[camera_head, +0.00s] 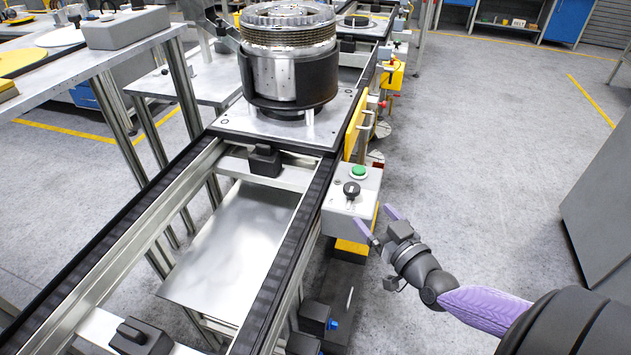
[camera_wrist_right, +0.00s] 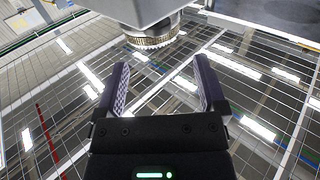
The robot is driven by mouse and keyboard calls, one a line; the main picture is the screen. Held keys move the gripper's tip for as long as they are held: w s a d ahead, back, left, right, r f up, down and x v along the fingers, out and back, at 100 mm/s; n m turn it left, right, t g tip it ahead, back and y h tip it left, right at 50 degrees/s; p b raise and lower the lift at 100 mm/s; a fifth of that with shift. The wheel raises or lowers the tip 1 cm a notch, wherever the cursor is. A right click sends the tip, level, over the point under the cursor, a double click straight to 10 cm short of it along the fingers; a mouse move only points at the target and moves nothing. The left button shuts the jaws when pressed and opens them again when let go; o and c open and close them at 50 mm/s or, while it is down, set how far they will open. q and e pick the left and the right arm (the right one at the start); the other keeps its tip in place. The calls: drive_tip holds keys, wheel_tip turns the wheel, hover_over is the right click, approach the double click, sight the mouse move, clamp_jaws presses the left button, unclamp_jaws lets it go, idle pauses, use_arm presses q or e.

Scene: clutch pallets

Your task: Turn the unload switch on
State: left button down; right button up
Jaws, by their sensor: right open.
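A light grey control box (camera_head: 338,211) is mounted on the right side of the conveyor in the head view. On its top are a black rotary knob (camera_head: 351,189), likely the unload switch, and a green button (camera_head: 358,173). No label is readable. My right gripper (camera_head: 376,219) is just right of the box, apart from the knob, with its fingers spread and empty. In the right wrist view its two purple-padded fingers (camera_wrist_right: 162,88) stand open with nothing between them. A grey block (camera_wrist_right: 140,8) shows above them at the top edge. My left gripper is not in view.
A large metal clutch (camera_head: 290,75) stands on a pallet (camera_head: 232,122) on the conveyor behind the box. A yellow part (camera_head: 353,248) sits below the box. A grey cabinet (camera_head: 605,190) stands at the right. The floor between it and the conveyor is mostly clear.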

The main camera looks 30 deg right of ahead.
sight(357, 194)
drive_tip(key=w+b, duration=0.1)
drive_tip(key=w, duration=0.2)
drive_tip(key=w+d+b, duration=0.1)
drive_tip(key=w, duration=0.2)
drive_tip(key=w+b, duration=0.1)
drive_tip(key=w, duration=0.1)
drive_tip(key=shift+w+d+b, duration=0.2)
drive_tip(key=shift+w+b, duration=0.15)
drive_tip(key=shift+w, duration=0.35)
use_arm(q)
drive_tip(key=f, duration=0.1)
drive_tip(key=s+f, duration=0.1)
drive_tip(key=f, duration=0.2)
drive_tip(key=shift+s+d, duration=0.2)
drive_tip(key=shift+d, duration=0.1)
